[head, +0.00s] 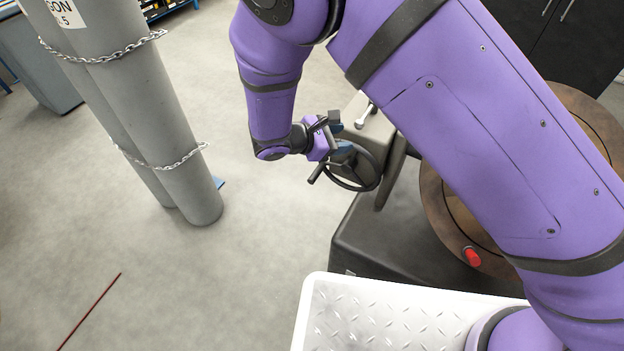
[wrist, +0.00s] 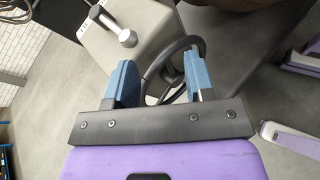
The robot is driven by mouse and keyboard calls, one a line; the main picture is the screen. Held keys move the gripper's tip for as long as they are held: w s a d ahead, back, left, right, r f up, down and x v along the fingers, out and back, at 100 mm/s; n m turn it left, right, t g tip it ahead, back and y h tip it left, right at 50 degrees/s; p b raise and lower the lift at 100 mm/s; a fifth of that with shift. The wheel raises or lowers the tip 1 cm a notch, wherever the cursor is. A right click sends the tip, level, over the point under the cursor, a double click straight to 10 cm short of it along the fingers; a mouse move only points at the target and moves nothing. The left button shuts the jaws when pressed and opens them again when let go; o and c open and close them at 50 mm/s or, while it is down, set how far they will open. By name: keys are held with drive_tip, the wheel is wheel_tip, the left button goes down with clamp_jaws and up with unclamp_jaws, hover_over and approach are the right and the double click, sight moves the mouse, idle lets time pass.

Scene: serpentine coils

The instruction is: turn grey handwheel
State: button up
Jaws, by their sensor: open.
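The handwheel (head: 352,189) is a dark grey, spoked ring on the side of a grey machine housing (head: 372,131). In the wrist view, the handwheel (wrist: 153,66) lies ahead of the fingers, partly hidden by the right finger. My gripper (head: 340,140) is at the wheel's upper left in the head view. In the wrist view, my gripper (wrist: 159,82) is open, with blue-padded fingers apart and part of the rim showing in the gap. I cannot tell whether either finger touches the rim.
A silver lever with a rounded knob (wrist: 127,37) stands on the housing close to the fingers. Chained grey gas cylinders (head: 160,130) stand to the left. A white tread-plate surface (head: 400,318) and a red knob (head: 472,257) are nearer. Floor between cylinders and machine is clear.

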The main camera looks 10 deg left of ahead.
sight(312, 180)
drive_tip(key=s+a+f+n+t+y, duration=0.2)
drive_tip(key=s+a+f+n+t, duration=0.15)
drive_tip(key=f, duration=0.35)
drive_tip(key=s+a+f+n+t+y, duration=0.1)
drive_tip(key=s+a+f+n+t, duration=0.1)
drive_tip(key=a+f+n+t, duration=0.3)
drive_tip(key=s+a+f+n+t+y, duration=0.1)
drive_tip(key=s+a+f+n+y, duration=0.15)
drive_tip(key=f, duration=0.55)
drive_tip(key=shift+n+h, duration=0.25)
drive_tip(key=shift+n, duration=0.05)
drive_tip(key=x, duration=1)
drive_tip(key=shift+w+d+f, duration=0.1)
drive_tip(key=shift+d+f, duration=0.15)
drive_tip(key=shift+d, duration=0.2)
clamp_jaws()
